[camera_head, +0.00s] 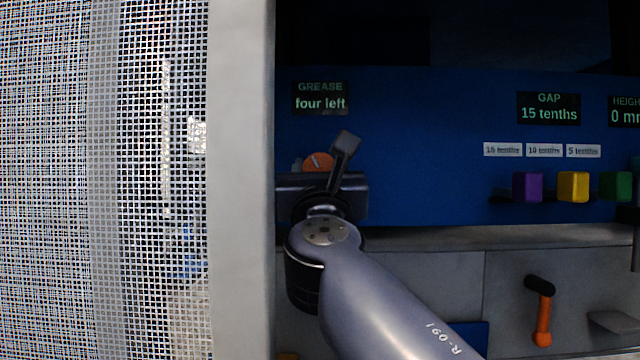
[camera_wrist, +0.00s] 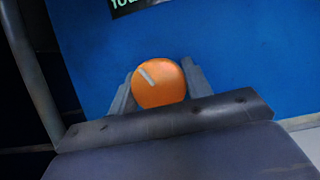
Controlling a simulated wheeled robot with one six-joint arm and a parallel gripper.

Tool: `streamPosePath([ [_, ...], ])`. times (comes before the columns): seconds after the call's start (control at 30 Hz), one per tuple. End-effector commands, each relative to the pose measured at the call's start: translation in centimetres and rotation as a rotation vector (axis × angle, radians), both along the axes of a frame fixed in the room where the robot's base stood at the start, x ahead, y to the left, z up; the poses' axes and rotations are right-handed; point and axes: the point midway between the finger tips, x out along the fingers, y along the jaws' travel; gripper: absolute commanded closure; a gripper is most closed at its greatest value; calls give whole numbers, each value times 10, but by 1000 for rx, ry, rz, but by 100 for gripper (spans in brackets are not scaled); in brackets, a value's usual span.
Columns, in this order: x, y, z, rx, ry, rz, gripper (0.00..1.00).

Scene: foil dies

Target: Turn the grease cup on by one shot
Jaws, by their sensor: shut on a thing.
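The grease cup (camera_head: 319,161) is a round orange knob on the blue panel, partly hidden behind my gripper in the head view. In the wrist view the orange cup (camera_wrist: 161,84) sits between the two fingers, with a pale line mark slanting on its upper left face. My gripper (camera_wrist: 160,88) is shut on the cup, one finger on each side of it. The grease display (camera_head: 320,98) above the cup reads "GREASE four left".
A gap display (camera_head: 548,108) reads 15 tenths. Purple (camera_head: 527,187), yellow (camera_head: 573,186) and green (camera_head: 615,186) blocks sit below small labels. A mesh guard (camera_head: 150,180) with a pale post (camera_head: 240,180) fills the left.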

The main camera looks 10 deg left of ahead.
Motion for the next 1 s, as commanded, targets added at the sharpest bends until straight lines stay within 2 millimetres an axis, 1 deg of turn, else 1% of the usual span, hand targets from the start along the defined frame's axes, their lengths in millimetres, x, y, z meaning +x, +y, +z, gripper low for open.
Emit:
streamPosePath([
  [0.03,0,2,-3,32,10,4,76],
  [0.2,0,1,-2,126,32,1,76],
  [0.4,0,1,-2,192,48,1,76],
  [0.97,0,1,-1,221,55,1,76],
  [1.0,0,1,-1,221,55,1,52],
])
